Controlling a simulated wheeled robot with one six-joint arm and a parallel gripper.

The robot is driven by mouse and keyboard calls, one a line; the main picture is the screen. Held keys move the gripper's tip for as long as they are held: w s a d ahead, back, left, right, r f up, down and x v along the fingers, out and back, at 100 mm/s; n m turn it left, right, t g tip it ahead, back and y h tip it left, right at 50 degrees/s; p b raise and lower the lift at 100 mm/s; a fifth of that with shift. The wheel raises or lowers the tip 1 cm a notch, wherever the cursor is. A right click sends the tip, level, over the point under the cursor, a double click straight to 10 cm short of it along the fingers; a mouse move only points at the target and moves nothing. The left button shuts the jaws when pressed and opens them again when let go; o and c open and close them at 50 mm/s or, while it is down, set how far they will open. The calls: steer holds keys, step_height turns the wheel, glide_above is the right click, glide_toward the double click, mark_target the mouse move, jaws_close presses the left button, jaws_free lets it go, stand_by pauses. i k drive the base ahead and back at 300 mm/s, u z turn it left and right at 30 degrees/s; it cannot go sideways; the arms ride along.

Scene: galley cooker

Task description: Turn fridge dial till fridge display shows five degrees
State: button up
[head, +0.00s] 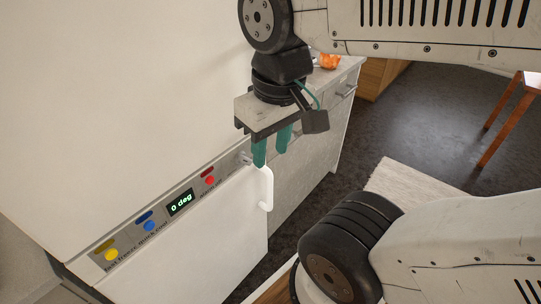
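The fridge display (181,203) reads "0 deg" in green on the grey control strip. A small grey metallic knob (246,158) sits at the strip's right end and looks like the fridge dial; it is partly hidden by my gripper, and its pointer cannot be made out. My gripper (270,156) points down with its two teal fingers apart and nothing seen between them. Its left fingertip is just right of the knob in the picture; whether it touches the knob cannot be told.
The strip also has a yellow button (111,254), a blue button (149,226) and a red button (210,180). A white door handle (266,188) stands out just below my fingertips. A drawer cabinet (315,150) is to the right, then open dark floor (425,125) and a wooden stool (505,115).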

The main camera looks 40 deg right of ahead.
mark_target(241, 158)
steer(key=z, duration=2.3)
steer(key=k, duration=0.9)
steer(key=u, duration=2.45)
